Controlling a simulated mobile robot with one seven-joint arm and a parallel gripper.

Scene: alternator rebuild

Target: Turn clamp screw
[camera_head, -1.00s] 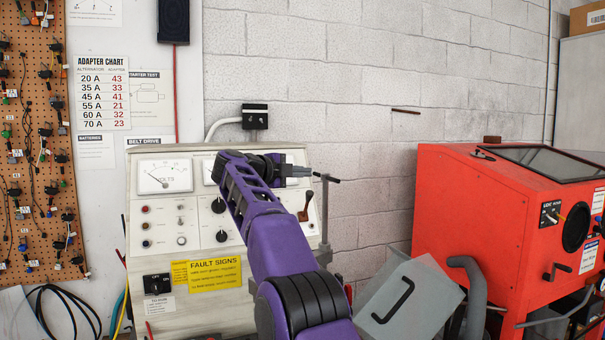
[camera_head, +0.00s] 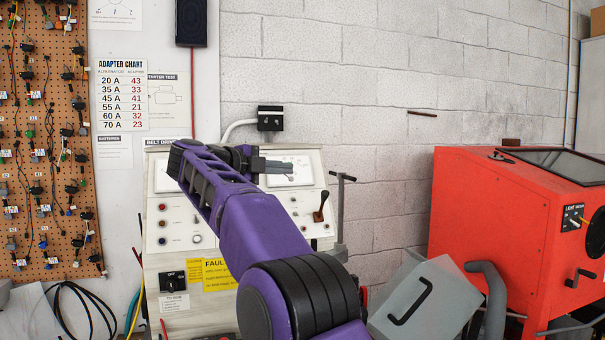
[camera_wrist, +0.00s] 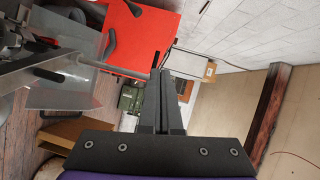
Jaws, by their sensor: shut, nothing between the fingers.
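The clamp screw appears to be the grey T-handled screw (camera_head: 343,178) upright at the right edge of the test bench. Its thin crossbar is at the top, and its lower part runs down behind my arm. In the wrist view, what looks like its rod (camera_wrist: 112,69) comes in from the left, its end close to the fingertips in the picture; I cannot tell whether they touch. My gripper (camera_head: 290,167) is shut and empty in front of the bench's meters. It points right, left of the T-handle and slightly above its crossbar, with a visible gap between.
The test bench (camera_head: 180,302) carries dials, knobs and a lever (camera_head: 321,207) just left of the screw. A red blast cabinet (camera_head: 495,230) and a tilted grey box (camera_head: 425,308) stand to the right. The block wall behind the T-handle is bare.

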